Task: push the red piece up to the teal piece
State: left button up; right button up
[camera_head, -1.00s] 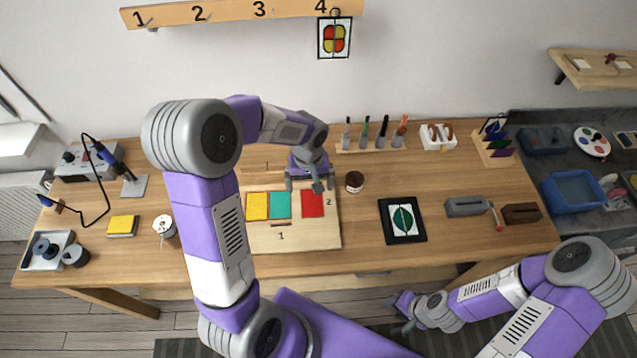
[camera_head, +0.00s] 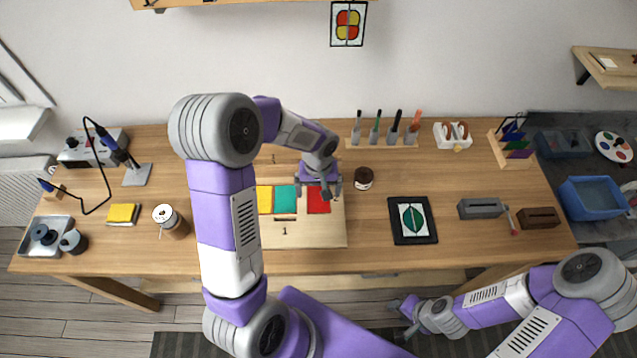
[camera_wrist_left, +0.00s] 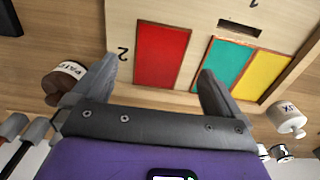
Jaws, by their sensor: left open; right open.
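The red piece (camera_head: 318,204) lies flat on the light wooden board (camera_head: 300,237); in the left wrist view (camera_wrist_left: 162,55) it is a red rectangle. The teal piece (camera_head: 285,202) is left of it in the head view, with a strip of bare board between them. The teal piece shows in the left wrist view (camera_wrist_left: 230,62) too, beside the yellow piece (camera_wrist_left: 264,76). My left gripper (camera_head: 321,190) is open and empty at the red piece's far edge, its fingers apart; one fingertip overlaps the teal piece's edge in the wrist view. My right gripper (camera_head: 406,318) is open, low in front of the table.
A dark jar (camera_head: 364,179) stands right of my left gripper. A framed leaf panel (camera_head: 411,221) lies further right. A tool rack (camera_head: 382,144) stands at the back. A spool (camera_head: 170,222) is left of my left arm. Bare tabletop lies between the board and the panel.

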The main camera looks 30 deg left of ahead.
aim_at(309, 201)
pick_arm(q)
jog(key=shift+f, duration=2)
jog(key=shift+c, duration=0.3)
jog(key=c, duration=1)
jog(key=shift+s+a, duration=0.35)
jog(key=shift+a, duration=0.2)
jog(key=shift+s+a, duration=0.3)
jog(key=shift+a, duration=0.25)
jog(key=shift+s, duration=0.1)
jog(key=shift+a, duration=0.1)
